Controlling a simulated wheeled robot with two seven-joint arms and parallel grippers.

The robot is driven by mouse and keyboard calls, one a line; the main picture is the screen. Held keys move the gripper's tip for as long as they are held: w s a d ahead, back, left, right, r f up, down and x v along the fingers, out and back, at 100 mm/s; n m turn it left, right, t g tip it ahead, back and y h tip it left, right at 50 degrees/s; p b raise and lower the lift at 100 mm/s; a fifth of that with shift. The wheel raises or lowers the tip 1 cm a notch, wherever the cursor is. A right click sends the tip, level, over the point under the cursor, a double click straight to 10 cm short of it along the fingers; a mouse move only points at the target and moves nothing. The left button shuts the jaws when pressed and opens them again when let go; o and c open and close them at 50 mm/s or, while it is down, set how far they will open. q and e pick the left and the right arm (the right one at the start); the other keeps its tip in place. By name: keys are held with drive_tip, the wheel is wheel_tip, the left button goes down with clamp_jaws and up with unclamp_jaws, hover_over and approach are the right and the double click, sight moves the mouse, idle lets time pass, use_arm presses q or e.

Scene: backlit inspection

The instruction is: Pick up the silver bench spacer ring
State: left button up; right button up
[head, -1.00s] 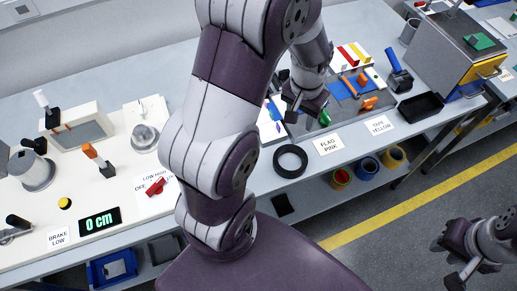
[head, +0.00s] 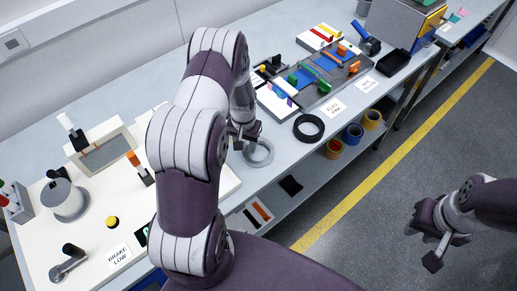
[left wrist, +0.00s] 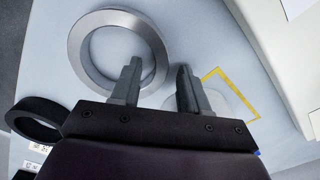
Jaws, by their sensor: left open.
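The silver bench spacer ring (head: 262,163) lies flat on the bench beside my left gripper (head: 243,138) in the head view. In the left wrist view the ring (left wrist: 79,48) shows almost whole. My left gripper (left wrist: 158,68) is open and empty there. Its left finger overlaps the lower right of the ring, and part of the band shows between the fingers. I cannot tell how high the tips are above the ring. My right gripper (head: 430,238) hangs over the floor, far from the ring, with its fingers apart.
A black ring (head: 298,136) lies to the right of the silver ring; it also shows in the left wrist view (left wrist: 36,104). A tray of coloured parts (head: 325,85) is behind it. A white panel (head: 85,225) with a lever and a yellow button fills the left.

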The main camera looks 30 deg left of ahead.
use_arm(q)
drive_tip(key=shift+w+f, duration=0.1)
drive_tip(key=shift+w, duration=0.05)
drive_tip(key=shift+s, duration=0.35)
clamp_jaws()
drive_tip(key=shift+w, duration=0.1)
drive_tip(key=r, duration=0.1)
drive_tip(key=r+b, duration=0.1)
drive_tip(key=r, duration=0.2)
drive_tip(key=shift+w+r+b, duration=0.2)
drive_tip(key=shift+w+b, duration=0.1)
drive_tip(key=w+d+r+b, duration=0.2)
drive_tip(key=w+d+r, duration=0.1)
drive_tip(key=w+r, duration=0.4)
drive_tip(key=shift+w+d+b, duration=0.2)
drive_tip(key=shift+w+b, duration=0.15)
drive_tip(key=shift+w, duration=1.5)
